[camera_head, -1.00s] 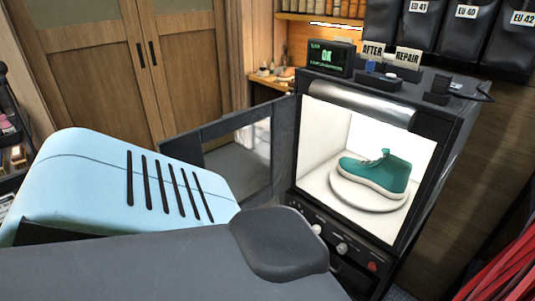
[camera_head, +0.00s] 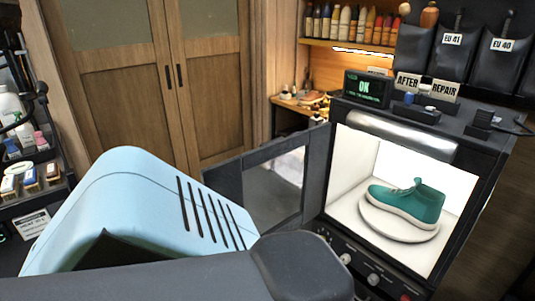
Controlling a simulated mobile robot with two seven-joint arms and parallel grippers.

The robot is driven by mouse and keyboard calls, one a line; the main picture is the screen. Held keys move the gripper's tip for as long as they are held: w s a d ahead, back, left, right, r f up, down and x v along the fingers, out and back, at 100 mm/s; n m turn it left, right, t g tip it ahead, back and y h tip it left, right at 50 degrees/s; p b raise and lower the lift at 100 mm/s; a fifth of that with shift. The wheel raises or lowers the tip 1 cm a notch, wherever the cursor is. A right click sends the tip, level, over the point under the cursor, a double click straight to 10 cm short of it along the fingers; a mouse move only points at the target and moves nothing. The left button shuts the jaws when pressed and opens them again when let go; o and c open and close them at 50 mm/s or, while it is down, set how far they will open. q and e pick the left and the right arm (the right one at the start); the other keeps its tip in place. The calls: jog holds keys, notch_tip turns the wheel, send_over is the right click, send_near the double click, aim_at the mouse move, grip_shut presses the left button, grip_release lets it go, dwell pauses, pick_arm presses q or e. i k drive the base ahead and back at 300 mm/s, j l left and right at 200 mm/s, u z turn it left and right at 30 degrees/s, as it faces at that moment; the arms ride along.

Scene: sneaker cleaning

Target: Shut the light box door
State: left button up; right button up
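The light box (camera_head: 416,118) stands at the right with its lit white interior facing me. Its door (camera_head: 275,178), a dark frame with a glass pane, hangs open to the left of the opening. A teal sneaker (camera_head: 412,204) with a white sole rests on a round white turntable (camera_head: 385,226) inside. A large light blue and dark grey part of my own arm fills the lower left and middle foreground, covering the lower part of the door. Neither gripper shows in the view.
A shelf of bottles (camera_head: 350,28) is behind. Black pouches (camera_head: 447,65) hang at the upper right. A cart with supplies (camera_head: 30,165) is at the left edge, and wooden cabinet doors (camera_head: 150,100) are at the back.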

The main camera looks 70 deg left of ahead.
aim_at(225, 178)
jog(key=k+j, duration=0.1)
jog(key=j, duration=0.5)
jog(key=k+j, duration=0.15)
jog(key=j, duration=0.5)
jog(key=k+j, duration=0.1)
jog(key=j, duration=0.5)
jog(key=k+j, duration=0.1)
jog(key=j, duration=0.55)
jog(key=k+j+u, duration=0.1)
jog(key=j, duration=0.5)
